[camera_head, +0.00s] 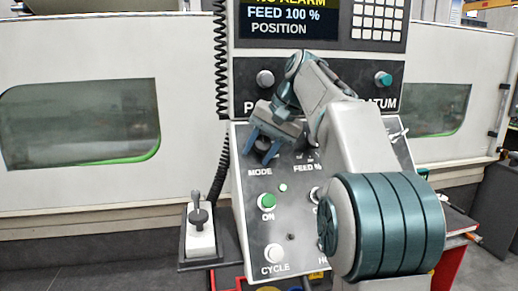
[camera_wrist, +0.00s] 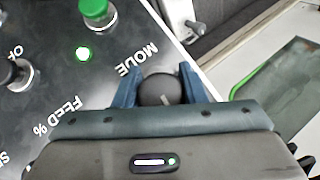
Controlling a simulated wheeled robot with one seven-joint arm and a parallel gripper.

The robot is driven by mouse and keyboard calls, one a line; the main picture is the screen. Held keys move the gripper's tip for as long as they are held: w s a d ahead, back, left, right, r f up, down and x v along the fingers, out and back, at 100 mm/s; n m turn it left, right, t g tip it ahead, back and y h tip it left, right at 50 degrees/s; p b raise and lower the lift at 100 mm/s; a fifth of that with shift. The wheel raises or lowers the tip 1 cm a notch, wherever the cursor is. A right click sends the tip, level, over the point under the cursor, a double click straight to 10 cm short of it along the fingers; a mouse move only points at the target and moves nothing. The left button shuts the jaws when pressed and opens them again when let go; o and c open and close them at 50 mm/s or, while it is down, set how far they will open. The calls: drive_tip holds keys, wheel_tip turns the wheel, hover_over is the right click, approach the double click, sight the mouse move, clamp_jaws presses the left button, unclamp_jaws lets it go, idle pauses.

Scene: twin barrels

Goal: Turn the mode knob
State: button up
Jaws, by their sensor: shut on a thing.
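The mode knob (camera_wrist: 160,91) is a dark round knob with a pale pointer line, beside the MODE label. In the wrist view it sits between the two blue fingers of my gripper (camera_wrist: 160,88), which are shut on its sides. In the head view my gripper (camera_head: 261,148) reaches the sloped control panel (camera_head: 240,200) just above the MODE label, and the knob (camera_head: 263,145) shows dark between the fingers. My arm covers part of the panel to the right of it.
Close by on the panel are a green ON button (camera_head: 267,201), a white CYCLE button (camera_head: 274,253) and a FEED % control partly hidden by my arm. A joystick box (camera_head: 200,240) stands at the left. A screen (camera_head: 290,20) is above.

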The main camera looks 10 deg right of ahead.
sight(264, 142)
drive_tip(key=shift+n+h, duration=0.3)
idle(0.5)
drive_tip(key=o, duration=1)
drive_tip(key=shift+v, duration=3.8)
drive_tip(key=s+f+b, duration=0.1)
drive_tip(key=s+f, duration=0.2)
drive_tip(key=f, duration=0.1)
drive_tip(key=s+a+f+h+b, duration=0.1)
drive_tip(key=s+f, duration=0.2)
drive_tip(key=f, duration=0.2)
drive_tip(key=s+a+f+h+b, duration=0.1)
drive_tip(key=s+f, duration=0.2)
drive_tip(key=f, duration=0.1)
drive_tip(key=shift+a+f+n, duration=0.25)
drive_tip(key=shift+f+n, duration=0.05)
drive_tip(key=shift+f, duration=0.1)
drive_tip(key=s+f+n+b, duration=0.1)
drive_tip(key=s+f, duration=0.4)
drive_tip(key=f, duration=0.3)
drive_tip(key=s+f+h+b, duration=0.1)
drive_tip(key=s+f, duration=0.5)
drive_tip(key=f, duration=0.2)
drive_tip(key=s+f+n+h+b, duration=0.1)
drive_tip(key=s+f, duration=0.4)
drive_tip(key=f, duration=0.3)
drive_tip(key=shift+s+d+n+t, duration=0.2)
drive_tip(key=shift+s+n+t, duration=0.1)
drive_tip(key=shift+s, duration=0.05)
